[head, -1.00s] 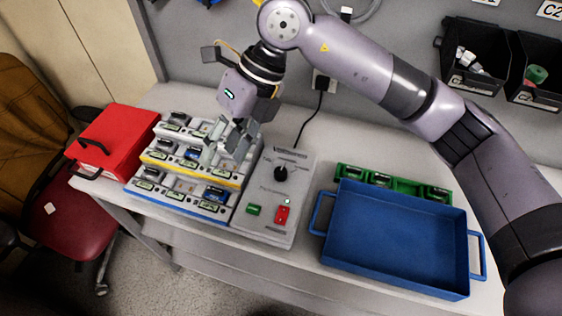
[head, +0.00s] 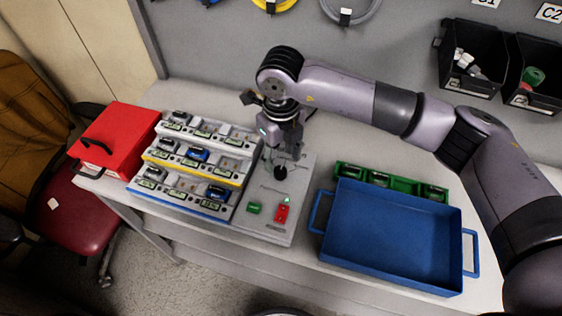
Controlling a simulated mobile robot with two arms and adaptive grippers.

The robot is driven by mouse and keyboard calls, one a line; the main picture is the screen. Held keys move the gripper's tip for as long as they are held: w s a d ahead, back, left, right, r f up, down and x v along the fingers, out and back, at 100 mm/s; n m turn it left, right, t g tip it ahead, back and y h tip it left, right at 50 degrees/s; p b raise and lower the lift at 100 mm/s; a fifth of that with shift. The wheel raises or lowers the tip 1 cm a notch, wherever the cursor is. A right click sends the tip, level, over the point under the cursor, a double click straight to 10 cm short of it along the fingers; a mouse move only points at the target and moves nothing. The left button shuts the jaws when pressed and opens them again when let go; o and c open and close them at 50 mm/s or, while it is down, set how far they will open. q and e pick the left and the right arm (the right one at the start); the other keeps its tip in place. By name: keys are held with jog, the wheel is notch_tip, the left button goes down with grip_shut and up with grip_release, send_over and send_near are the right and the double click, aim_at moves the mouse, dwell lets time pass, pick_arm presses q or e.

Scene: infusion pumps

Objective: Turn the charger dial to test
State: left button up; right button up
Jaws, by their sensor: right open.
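The charger is a grey unit on the table with a tiered rack of several pump slots (head: 180,207) on its left and a flat control panel (head: 257,225) on its right. The black dial (head: 281,173) sits on the upper part of the panel. My right gripper (head: 283,158) is open and points down just above the dial; its fingers partly cover the panel's upper end. I cannot tell whether a fingertip touches the dial. A green button (head: 254,207) and a red switch (head: 282,213) lie lower on the panel. My left gripper is not in view.
A blue tray (head: 392,275) stands right of the charger, with a green rack (head: 410,187) behind it. A red box (head: 117,135) stands at the table's left end. Black bins (head: 466,60) hang on the back wall. The table behind the charger is clear.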

aim_at(281, 171)
jog(key=shift+f+p, duration=0.5)
jog(key=shift+f, duration=2.05)
jog(key=shift+c, duration=0.6)
grip_shut()
